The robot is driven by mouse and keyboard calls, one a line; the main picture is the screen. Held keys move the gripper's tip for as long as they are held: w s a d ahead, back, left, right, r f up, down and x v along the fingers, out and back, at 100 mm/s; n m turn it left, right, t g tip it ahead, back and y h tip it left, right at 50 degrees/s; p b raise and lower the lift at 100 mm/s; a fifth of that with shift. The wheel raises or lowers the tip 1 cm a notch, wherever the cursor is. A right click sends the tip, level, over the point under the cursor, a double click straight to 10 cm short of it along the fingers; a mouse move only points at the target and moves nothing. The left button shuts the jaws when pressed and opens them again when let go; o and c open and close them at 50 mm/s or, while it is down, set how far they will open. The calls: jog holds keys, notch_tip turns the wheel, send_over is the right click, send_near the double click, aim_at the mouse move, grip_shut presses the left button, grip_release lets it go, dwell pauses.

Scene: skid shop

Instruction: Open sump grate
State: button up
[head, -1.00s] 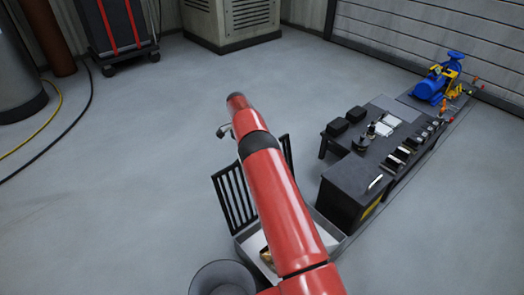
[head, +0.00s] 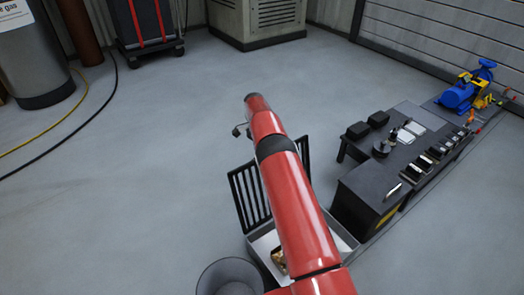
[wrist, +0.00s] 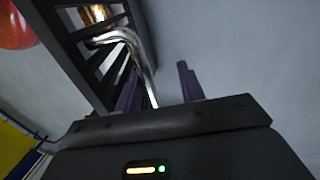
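The sump grate is a black barred panel (head: 248,196). It stands steeply raised at the edge of the grey sump (head: 346,240), partly hidden behind my red arm in the head view. Its dark bars (wrist: 108,62) also show at upper left in the wrist view. A shiny bent metal rod (wrist: 141,52) runs from the bars down beside the left finger. My gripper (wrist: 159,72) has its two purple fingers apart, with the rod's end between them nearer the left one. I cannot tell whether it touches. My fingers are hidden in the head view.
A brown object (head: 279,260) lies in the sump. A grey round container (head: 228,278) stands in front of it. A dark bench (head: 372,188) with several items stands to the right, a blue pump (head: 462,96) beyond. Open floor lies left; hoses (head: 88,122) cross it.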

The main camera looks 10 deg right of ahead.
jog(key=s+p+v, duration=0.2)
jog(key=p+v, duration=0.1)
jog(key=v, duration=0.6)
jog(key=s+d+p+v, duration=0.1)
jog(key=p+v, duration=0.2)
jog(key=v, duration=0.7)
jog(key=shift+s+d+r, duration=0.15)
jog(key=shift+s+r, duration=0.15)
jog(key=shift+r, duration=0.4)
jog(key=shift+r, duration=0.1)
jog(key=s+d+r+n+t, duration=0.1)
jog(key=s+r, duration=0.2)
jog(key=r, duration=0.5)
jog(key=s+d+r+n+t, duration=0.1)
jog(key=s+r+n, duration=0.1)
jog(key=r, duration=0.5)
jog(key=s+r+n+t, duration=0.2)
jog(key=s+r+n, duration=0.1)
jog(key=s+r, duration=0.6)
jog(key=s+a+n+t+y, duration=0.1)
jog(key=s+a+n+t, duration=0.2)
jog(key=s, duration=1.6)
jog(key=s+f+n, duration=0.4)
jog(key=s+f, duration=0.4)
jog(key=s, duration=0.4)
jog(key=shift+s+a+t, duration=0.25)
jog(key=shift+a+t, duration=0.15)
